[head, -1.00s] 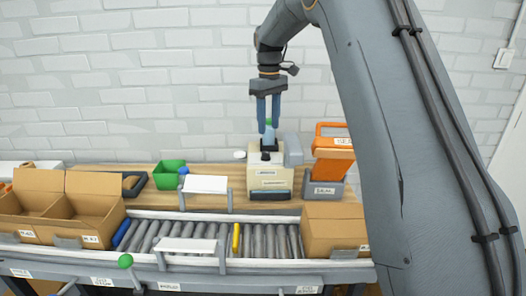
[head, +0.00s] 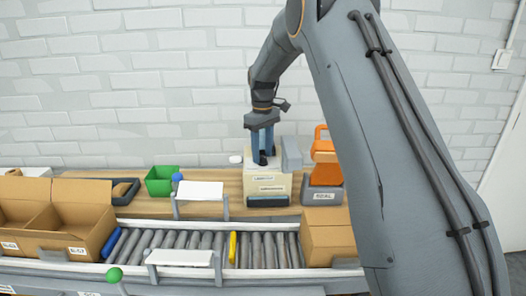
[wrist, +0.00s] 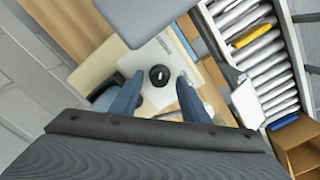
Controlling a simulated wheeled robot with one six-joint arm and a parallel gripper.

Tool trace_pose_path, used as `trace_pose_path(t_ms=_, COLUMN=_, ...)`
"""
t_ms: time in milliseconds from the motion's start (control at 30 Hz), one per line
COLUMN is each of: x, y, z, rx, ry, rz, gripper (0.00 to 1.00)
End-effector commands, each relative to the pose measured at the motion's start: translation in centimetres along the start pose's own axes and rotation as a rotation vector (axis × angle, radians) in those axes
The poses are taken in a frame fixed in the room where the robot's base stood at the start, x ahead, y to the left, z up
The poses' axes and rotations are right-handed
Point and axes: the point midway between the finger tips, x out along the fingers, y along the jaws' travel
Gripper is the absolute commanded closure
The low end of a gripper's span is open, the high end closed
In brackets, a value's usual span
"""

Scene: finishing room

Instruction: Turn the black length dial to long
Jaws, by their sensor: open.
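The black length dial (wrist: 159,74) is a round knob with a short white mark on top, seen from above in the wrist view. It sits on a pale panel of the cream machine (head: 269,182), which stands on the wooden shelf. My gripper (head: 264,160) points down over the machine in the head view. Its two blue fingers are apart, and in the wrist view the gripper (wrist: 157,98) has the dial between and just beyond its fingertips. I cannot tell whether the fingers touch the dial. In the head view the dial is largely hidden by the fingers.
An orange-handled sealing device (head: 324,160) stands right of the machine. A green bin (head: 160,186) is to its left. A roller conveyor (head: 270,249) runs in front, with a yellow bar (head: 232,248) and cardboard boxes (head: 92,215) at the left and right. The brick wall is behind.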

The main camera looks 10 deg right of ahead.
Motion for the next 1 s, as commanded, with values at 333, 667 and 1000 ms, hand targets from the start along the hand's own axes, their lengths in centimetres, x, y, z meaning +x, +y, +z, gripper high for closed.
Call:
trace_pose_path(t_ms=333, x=0.51, y=0.12, z=0.09, rx=0.002, ry=0.0, rz=0.0, gripper=0.58)
trace_pose_path(t_ms=667, x=0.48, y=0.1, z=0.08, rx=0.003, ry=0.0, rz=0.0, gripper=1.0)
trace_pose_path(t_ms=1000, x=0.45, y=0.1, z=0.04, rx=0.089, ry=0.0, rz=0.0, gripper=0.99)
